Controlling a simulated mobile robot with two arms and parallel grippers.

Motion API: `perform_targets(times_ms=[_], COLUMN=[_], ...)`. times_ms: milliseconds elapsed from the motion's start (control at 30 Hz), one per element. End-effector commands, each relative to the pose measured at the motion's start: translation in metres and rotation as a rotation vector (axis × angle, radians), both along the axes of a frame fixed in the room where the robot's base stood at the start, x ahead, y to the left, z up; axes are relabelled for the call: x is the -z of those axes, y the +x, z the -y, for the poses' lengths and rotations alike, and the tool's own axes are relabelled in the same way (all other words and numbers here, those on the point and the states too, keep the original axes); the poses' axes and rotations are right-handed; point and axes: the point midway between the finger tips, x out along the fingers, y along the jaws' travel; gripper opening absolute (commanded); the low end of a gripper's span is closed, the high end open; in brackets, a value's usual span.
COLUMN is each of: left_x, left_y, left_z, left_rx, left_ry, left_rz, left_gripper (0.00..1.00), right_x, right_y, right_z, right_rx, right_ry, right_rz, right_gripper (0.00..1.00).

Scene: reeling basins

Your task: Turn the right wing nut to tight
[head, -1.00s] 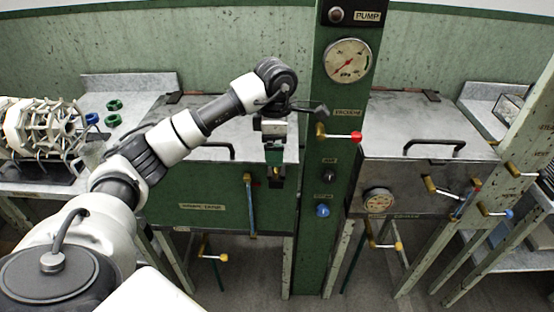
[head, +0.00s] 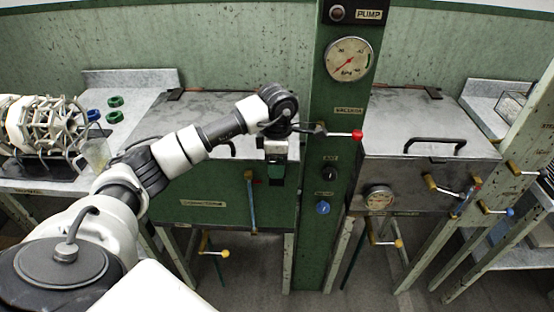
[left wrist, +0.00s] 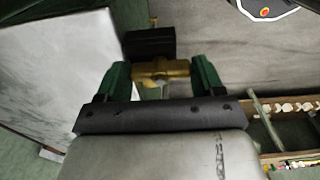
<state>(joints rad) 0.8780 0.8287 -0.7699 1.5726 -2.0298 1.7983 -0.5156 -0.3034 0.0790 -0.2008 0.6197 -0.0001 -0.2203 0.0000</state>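My left gripper (head: 276,182) hangs pointing down at the right front edge of the left, green-fronted basin (head: 190,206), beside the green column. In the left wrist view its two green fingers (left wrist: 162,72) stand apart, one on each side of a brass wing nut (left wrist: 161,69). The wing nut's ends lie close to the fingers, but I cannot tell whether they touch. A black block (left wrist: 150,43) sits just beyond the wing nut. In the head view the gripper hides the wing nut. My right gripper is not in view.
The green column (head: 310,240) with a gauge (head: 348,60), knobs and a red-tipped lever (head: 356,134) stands just right of the gripper. Another basin (head: 420,170) stands right of the column.

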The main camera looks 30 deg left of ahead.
Motion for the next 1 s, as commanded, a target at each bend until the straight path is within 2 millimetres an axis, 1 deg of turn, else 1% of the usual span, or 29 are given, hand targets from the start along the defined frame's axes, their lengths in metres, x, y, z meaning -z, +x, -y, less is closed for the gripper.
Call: perform_targets(times_ms=[267, 467, 667, 1000], left_x=[0.000, 0.001, 0.002, 0.001], left_y=[0.000, 0.000, 0.001, 0.001], left_z=[0.000, 0.000, 0.000, 0.000], left_rx=[0.017, 0.093, 0.243, 0.566], left_ry=[-0.001, 0.001, 0.001, 0.001], left_rz=[0.001, 0.002, 0.003, 0.003], left_gripper=[0.44, 0.44, 0.44, 0.44], right_x=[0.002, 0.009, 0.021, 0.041], right_y=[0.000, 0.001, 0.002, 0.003], right_z=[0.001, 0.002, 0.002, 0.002], right_rx=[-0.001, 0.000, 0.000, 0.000], right_ry=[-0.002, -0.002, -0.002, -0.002], right_rz=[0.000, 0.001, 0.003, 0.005], right_gripper=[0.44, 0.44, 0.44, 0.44])
